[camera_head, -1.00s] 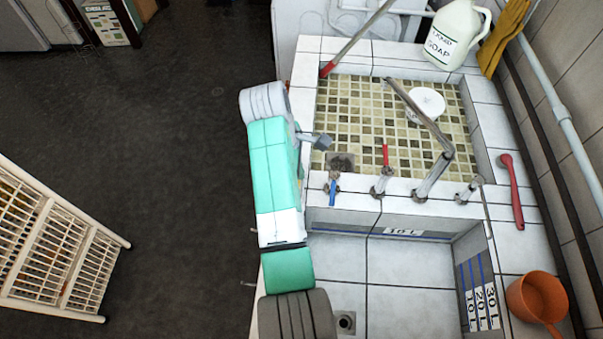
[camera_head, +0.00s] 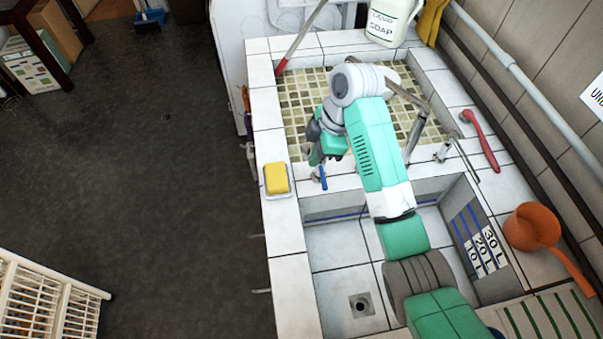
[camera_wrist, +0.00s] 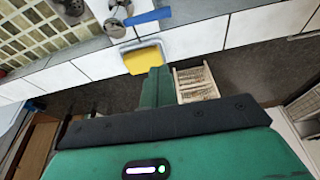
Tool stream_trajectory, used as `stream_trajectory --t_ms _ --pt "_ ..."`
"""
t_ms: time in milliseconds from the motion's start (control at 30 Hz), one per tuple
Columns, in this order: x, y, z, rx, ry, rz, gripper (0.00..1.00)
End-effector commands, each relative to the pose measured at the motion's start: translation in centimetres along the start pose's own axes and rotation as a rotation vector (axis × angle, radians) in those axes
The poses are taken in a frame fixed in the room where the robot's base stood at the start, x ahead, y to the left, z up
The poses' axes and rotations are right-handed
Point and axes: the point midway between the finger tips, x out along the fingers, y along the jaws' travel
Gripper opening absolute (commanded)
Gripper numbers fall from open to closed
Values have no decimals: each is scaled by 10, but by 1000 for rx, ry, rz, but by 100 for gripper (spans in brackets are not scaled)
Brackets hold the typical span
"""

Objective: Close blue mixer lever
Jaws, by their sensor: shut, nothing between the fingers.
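The blue mixer lever (camera_head: 323,178) sits on the ledge between the mosaic sink and the lower white basin, sticking out toward the basin side. It also shows in the wrist view (camera_wrist: 148,17), on its metal valve. My gripper (camera_head: 314,156) is beside the lever, slightly to its left in the head view; whether they touch cannot be told. In the wrist view my green fingers (camera_wrist: 158,80) are shut and empty, with the lever beyond their tips. My arm hides the red lever in the head view.
A yellow sponge (camera_head: 277,178) in a dish lies on the left ledge, near the lever. The metal spout (camera_head: 415,130) stands right of my arm. A red brush (camera_head: 481,140) and an orange scoop (camera_head: 535,232) lie at the right. The lower basin (camera_head: 335,245) is empty.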

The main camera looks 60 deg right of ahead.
Motion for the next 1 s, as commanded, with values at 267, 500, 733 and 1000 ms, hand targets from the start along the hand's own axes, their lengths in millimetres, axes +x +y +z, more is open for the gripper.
stream_trajectory --t_ms 267,500,733,1000 --pt "50 -1 0 2 -2 -3 0" --pt "99 0 1 1 -2 -2 0" --pt "80 0 30 2 -3 1 0" --pt "78 0 35 -1 -2 0 0"
